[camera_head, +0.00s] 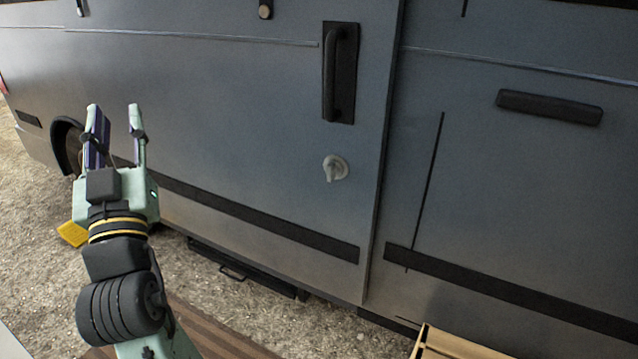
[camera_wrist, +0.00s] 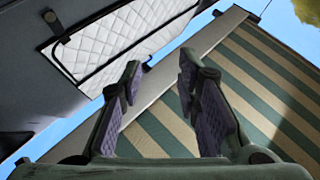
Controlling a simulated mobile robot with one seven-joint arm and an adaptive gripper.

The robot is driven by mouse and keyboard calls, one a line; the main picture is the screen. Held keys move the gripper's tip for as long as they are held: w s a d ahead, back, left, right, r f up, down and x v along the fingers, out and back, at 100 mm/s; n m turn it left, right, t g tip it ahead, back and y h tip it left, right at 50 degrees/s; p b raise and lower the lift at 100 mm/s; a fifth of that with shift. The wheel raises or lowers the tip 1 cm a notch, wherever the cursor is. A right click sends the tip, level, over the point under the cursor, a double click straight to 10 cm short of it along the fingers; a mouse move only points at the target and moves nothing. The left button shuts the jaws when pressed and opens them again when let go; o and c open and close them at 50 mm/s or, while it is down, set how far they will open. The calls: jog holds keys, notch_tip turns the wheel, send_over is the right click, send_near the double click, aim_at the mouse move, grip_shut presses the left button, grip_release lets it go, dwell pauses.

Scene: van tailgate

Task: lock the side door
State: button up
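The side door (camera_head: 230,120) is a dark grey-blue panel on the van's flank and looks closed, with a seam along its right edge. A black upright handle (camera_head: 340,73) sits near that edge. Below the handle is a small round pale lock knob (camera_head: 335,168) with a raised grip; I cannot tell whether it is locked. My gripper (camera_head: 116,108) is at the left of the head view, fingers pointing up, open and empty. It is well left of the knob and apart from it. The wrist view also shows the open fingers (camera_wrist: 160,85), with neither knob nor handle in sight.
A black step (camera_head: 245,272) lies below the door. A wooden crate or pallet (camera_head: 455,345) stands at the bottom right. A black horizontal handle (camera_head: 549,107) is on the right panel. The wrist view shows a striped awning (camera_wrist: 255,85) and a quilted white panel (camera_wrist: 115,40) overhead.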

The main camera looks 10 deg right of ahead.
jog(key=w+d+f+m+g+h+b, duration=0.1)
jog(key=w+d+f+m+g+h, duration=0.15)
jog(key=d+f+h, duration=0.35)
jog(key=w+d+f+m+g+h+b, duration=0.1)
jog(key=w+d+f+m+g+h, duration=0.15)
jog(key=d+f+h, duration=0.4)
jog(key=m+g+h, duration=0.2)
jog(key=m+g, duration=0.2)
jog(key=m, duration=0.1)
send_near(329, 167)
jog(key=p+x, duration=0.1)
jog(key=x, duration=0.6)
jog(key=shift+w+d, duration=0.2)
jog(key=shift+w, duration=0.05)
jog(key=shift+w+d, duration=0.25)
jog(key=shift+w, duration=0.2)
jog(key=shift+c, duration=0.5)
grip_shut()
